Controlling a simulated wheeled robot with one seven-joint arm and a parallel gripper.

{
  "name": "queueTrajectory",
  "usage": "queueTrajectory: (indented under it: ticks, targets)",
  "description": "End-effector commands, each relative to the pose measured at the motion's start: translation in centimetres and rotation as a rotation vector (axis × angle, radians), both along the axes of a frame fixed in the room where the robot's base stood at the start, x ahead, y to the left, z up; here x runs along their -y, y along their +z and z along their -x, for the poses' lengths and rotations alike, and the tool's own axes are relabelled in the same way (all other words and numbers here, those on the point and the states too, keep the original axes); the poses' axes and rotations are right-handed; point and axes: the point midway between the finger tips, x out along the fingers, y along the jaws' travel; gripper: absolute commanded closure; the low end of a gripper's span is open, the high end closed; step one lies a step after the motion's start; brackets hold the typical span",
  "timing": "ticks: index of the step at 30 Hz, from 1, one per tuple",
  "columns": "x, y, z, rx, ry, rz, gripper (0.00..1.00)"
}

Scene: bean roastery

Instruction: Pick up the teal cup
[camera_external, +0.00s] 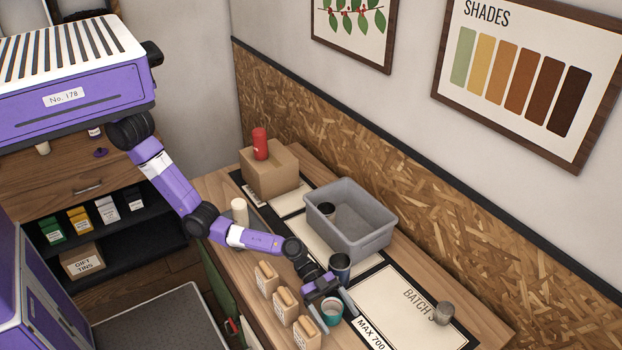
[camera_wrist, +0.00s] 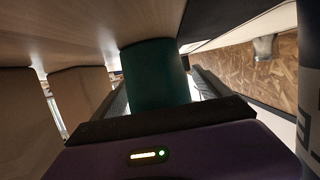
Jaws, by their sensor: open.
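The teal cup (camera_external: 331,309) stands upright on the wooden counter, near the front edge, with a pale interior showing. My gripper (camera_external: 334,314) is open and low at the cup, with one finger on each side of it in the external view. In the wrist view the teal cup (camera_wrist: 155,72) fills the middle, between the two dark fingers (camera_wrist: 158,100). I cannot tell whether either finger touches the cup.
Several tan paper bags (camera_external: 285,305) stand close left of the cup. A dark blue cup (camera_external: 340,266) is just behind my gripper. A grey bin (camera_external: 372,240) holds a dark cup. A grey metal cup (camera_external: 444,313) stands right, on a mat (camera_external: 385,300) with free room.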

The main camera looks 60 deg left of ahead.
Motion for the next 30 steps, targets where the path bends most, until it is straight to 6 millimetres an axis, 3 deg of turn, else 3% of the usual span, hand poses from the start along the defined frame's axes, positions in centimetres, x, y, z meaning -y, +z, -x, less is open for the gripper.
queueTrajectory:
  ticks: [2, 12, 13, 23, 30]
  targets:
    - [0.0, 0.0, 0.0, 0.000, 0.000, 0.000, 0.13]
    - [0.0, 0.1, 0.0, 0.000, 0.000, 0.000, 0.78]
    - [0.0, 0.1, 0.0, 0.001, 0.000, 0.001, 0.81]
    - [0.0, 0.5, 0.0, 0.002, -0.001, 0.002, 0.81]
    - [0.0, 3.3, -0.1, 0.004, 0.001, 0.004, 0.81]
